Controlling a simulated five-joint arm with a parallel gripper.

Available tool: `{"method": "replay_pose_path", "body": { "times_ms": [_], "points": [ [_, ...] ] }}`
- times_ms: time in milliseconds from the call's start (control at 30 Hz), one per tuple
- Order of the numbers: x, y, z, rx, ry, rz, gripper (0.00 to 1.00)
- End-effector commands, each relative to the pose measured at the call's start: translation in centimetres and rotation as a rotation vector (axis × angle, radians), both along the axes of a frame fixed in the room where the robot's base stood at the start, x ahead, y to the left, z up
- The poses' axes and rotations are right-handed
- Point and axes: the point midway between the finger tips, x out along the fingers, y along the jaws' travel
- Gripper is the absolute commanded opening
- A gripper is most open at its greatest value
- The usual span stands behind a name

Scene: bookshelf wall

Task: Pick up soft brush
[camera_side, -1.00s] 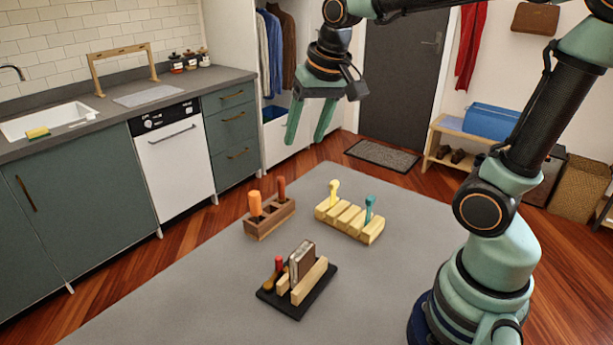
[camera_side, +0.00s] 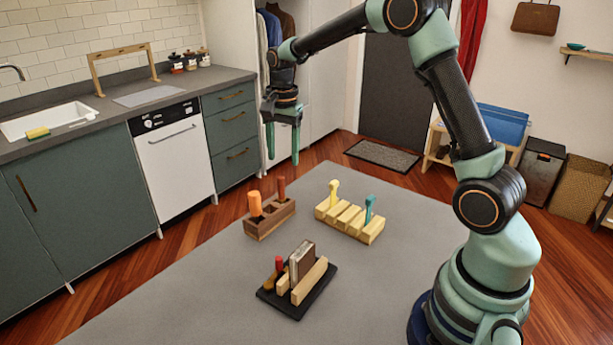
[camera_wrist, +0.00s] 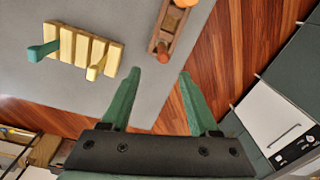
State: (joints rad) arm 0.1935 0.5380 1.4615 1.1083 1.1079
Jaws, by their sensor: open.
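I cannot tell for sure which tool is the soft brush. A light wooden slotted rack (camera_side: 350,223) holds a yellow tool (camera_side: 334,191) and a teal tool (camera_side: 369,206), both upright; the wrist view shows the rack (camera_wrist: 85,45), the yellow tool (camera_wrist: 93,72) and the teal tool (camera_wrist: 42,51). A dark wooden box (camera_side: 270,222) holds an orange-handled tool (camera_side: 255,204) and a dark red handle (camera_side: 281,188). My gripper (camera_side: 283,160) is open and empty, pointing down above and beyond the box. Its two fingers show apart in the wrist view (camera_wrist: 160,72).
A black-based holder (camera_side: 294,310) with a red-topped tool (camera_side: 278,264) and a grey-brown block (camera_side: 301,259) stands nearest on the grey table (camera_side: 180,290). The table's left side is bare. Kitchen cabinets (camera_side: 80,210) stand beyond the table at left.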

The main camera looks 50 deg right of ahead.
Motion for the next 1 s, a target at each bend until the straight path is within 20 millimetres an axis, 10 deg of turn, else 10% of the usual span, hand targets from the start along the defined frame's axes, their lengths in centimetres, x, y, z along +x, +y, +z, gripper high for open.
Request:
{"method": "replay_pose_path", "body": {
  "times_ms": [700,1000],
  "points": [
    [0.6,0.7,-8.5,0.001,0.001,0.004,0.61],
    [0.7,0.7,-9.2,0.0,-0.001,0.004,0.61]
  ]
}}
